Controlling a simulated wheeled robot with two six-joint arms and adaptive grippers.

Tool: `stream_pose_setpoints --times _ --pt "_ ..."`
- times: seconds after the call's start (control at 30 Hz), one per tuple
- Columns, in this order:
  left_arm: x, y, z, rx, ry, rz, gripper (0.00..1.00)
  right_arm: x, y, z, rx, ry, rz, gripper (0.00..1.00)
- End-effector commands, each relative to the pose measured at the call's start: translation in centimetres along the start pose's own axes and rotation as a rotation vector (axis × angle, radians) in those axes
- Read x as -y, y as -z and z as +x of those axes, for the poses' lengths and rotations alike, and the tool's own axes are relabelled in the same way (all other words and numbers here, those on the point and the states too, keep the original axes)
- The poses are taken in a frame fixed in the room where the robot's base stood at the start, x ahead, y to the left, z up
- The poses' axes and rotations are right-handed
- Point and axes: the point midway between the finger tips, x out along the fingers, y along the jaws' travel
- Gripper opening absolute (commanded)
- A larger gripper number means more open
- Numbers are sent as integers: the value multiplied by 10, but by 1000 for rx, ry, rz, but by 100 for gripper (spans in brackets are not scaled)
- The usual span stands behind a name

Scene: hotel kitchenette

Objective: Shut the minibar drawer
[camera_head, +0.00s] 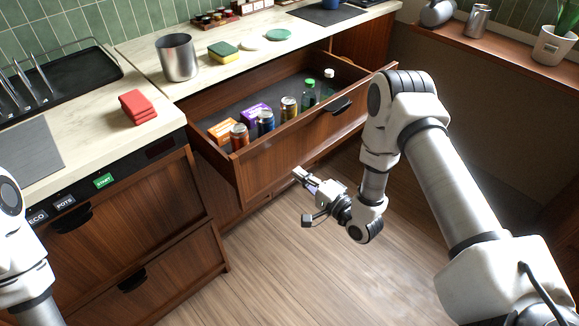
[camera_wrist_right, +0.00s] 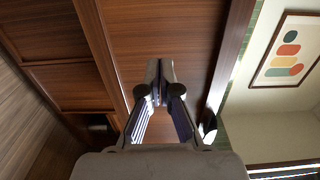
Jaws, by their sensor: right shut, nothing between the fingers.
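The minibar drawer (camera_head: 262,165) is a wooden drawer pulled well out from under the counter. It holds several cans, a green bottle (camera_head: 308,95), an orange box (camera_head: 222,131) and a purple box (camera_head: 255,113). A dark handle (camera_head: 338,106) sits on its front. My right gripper (camera_head: 299,173) is shut and empty, close to the lower part of the drawer front, left of the handle. In the right wrist view its fingertips (camera_wrist_right: 160,66) point at the wooden front (camera_wrist_right: 165,30); whether they touch it I cannot tell. My left arm shows at the left edge, but its gripper is out of view.
A closed cabinet with dark handles (camera_head: 133,279) stands left of the drawer. The wooden floor (camera_head: 290,275) before it is clear.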

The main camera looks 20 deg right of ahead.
Motion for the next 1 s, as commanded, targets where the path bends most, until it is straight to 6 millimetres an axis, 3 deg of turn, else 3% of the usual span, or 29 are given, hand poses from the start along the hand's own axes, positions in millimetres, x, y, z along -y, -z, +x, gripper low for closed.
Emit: stream_pose_setpoints --times 0.1,0.27,0.77,1.0 --pt "0 0 -3 0 0 0 80 1 -1 24 3 2 -3 0" --pt "0 0 -4 0 0 0 80 0 0 41 1 0 -1 0" --pt "0 0 -2 0 0 0 80 0 0 46 0 0 0 0" --pt "0 0 8 0 0 0 80 -2 0 62 1 2 -2 0"
